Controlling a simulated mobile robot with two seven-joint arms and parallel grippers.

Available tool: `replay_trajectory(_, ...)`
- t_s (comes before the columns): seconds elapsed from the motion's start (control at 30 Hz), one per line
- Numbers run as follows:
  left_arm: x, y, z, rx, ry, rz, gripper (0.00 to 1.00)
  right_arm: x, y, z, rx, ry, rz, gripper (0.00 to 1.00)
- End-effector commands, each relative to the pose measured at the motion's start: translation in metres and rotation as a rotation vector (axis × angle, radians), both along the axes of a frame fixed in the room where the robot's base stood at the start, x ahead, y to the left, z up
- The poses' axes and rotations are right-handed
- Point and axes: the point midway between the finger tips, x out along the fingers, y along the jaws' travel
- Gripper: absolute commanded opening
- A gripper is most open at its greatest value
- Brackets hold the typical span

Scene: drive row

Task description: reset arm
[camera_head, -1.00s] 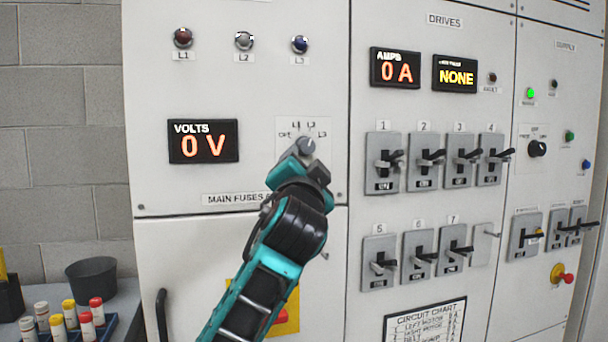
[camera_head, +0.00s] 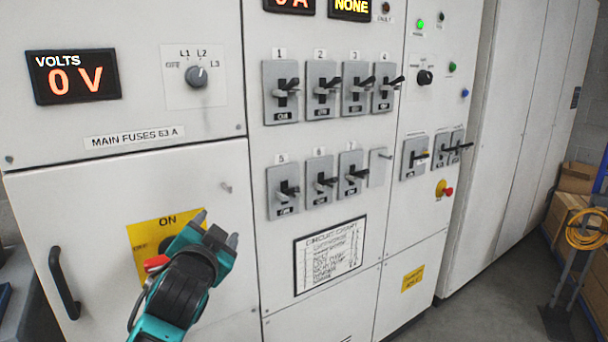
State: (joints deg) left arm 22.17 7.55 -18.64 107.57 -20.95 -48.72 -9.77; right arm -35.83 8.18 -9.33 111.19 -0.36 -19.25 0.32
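My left gripper (camera_head: 216,228) is at the lower left, in front of the lower cabinet door. Its two grey fingertips stand apart with nothing between them. It is beside a yellow plate (camera_head: 150,232) marked ON and partly covers it. A red handle (camera_head: 156,263) shows at the plate, partly hidden by the gripper; I cannot tell whether they touch. The voltage selector knob (camera_head: 196,76) is above, clear of the gripper. The volts display (camera_head: 73,77) reads 0 V. My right gripper is not in view.
Breaker switches (camera_head: 325,90) in two rows fill the middle panel, above a circuit chart (camera_head: 329,254). A black door handle (camera_head: 65,283) sticks out at the left. A red and yellow emergency button (camera_head: 444,189) is at right. Boxes (camera_head: 574,215) and a coiled yellow cable (camera_head: 587,229) stand far right.

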Motion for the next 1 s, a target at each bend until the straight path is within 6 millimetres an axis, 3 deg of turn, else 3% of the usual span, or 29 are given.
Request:
replay_trajectory(0.03, -0.012, 0.000, -0.039, -0.037, 0.056, -0.019, 0.64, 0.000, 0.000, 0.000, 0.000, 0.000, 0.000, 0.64)
replay_trajectory(0.2, -0.063, -0.003, -0.140, -0.178, 0.197, -0.066, 0.64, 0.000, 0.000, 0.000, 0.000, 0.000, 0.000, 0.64)
replay_trajectory(0.4, -0.147, -0.002, -0.238, -0.353, 0.352, -0.073, 0.64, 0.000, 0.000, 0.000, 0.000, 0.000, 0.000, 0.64)
replay_trajectory(0.5, -0.193, 0.001, -0.274, -0.439, 0.420, -0.058, 0.64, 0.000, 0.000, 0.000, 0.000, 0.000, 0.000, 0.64)
replay_trajectory(0.7, -0.263, 0.006, -0.315, -0.557, 0.506, -0.018, 0.64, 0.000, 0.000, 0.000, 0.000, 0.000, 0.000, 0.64)
replay_trajectory(0.83, -0.282, 0.008, -0.323, -0.592, 0.527, -0.002, 0.64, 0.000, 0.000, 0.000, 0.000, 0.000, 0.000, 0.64)
replay_trajectory(1.0, -0.286, 0.009, -0.325, -0.599, 0.530, 0.001, 0.64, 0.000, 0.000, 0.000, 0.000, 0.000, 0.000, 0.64)
